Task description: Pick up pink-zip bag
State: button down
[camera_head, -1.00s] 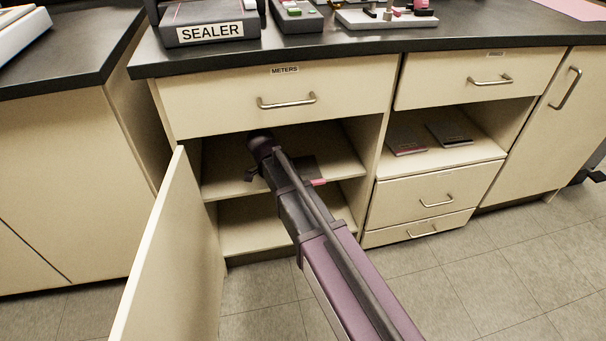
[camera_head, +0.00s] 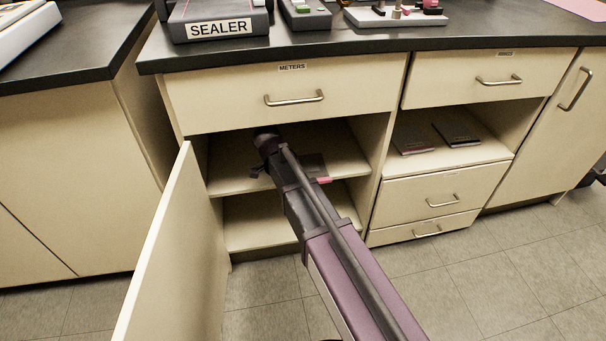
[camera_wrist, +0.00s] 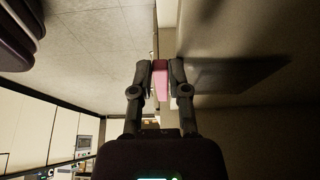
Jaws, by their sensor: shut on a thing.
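The pink-zip bag shows in the head view as a dark flat shape with a pink edge (camera_head: 324,181), at the upper shelf of the open cabinet, just right of my arm. In the wrist view its pink strip (camera_wrist: 161,82) lies between the two fingers. My gripper (camera_wrist: 161,76) is shut on this pink part. In the head view my own arm reaches into the cabinet and hides the fingers. A dark flat patch right of the fingers in the wrist view may be the bag's body or a shadow; I cannot tell which.
The cabinet door (camera_head: 165,250) stands open at the left. The upper shelf (camera_head: 235,180) lies under the METERS drawer (camera_head: 345,88), which is shut. A side panel (camera_head: 378,160) bounds the opening at right. Two flat items (camera_head: 455,134) lie in the neighbouring open bay.

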jog(key=shift+r, duration=0.1)
jog(key=s+d, duration=0.2)
jog(key=s, duration=0.6)
jog(key=s+d+r+p, duration=0.1)
jog(key=s+d, duration=0.2)
jog(key=s, duration=0.6)
jog(key=shift+s+r, duration=0.15)
jog(key=c, duration=1.2)
grip_release()
grip_shut()
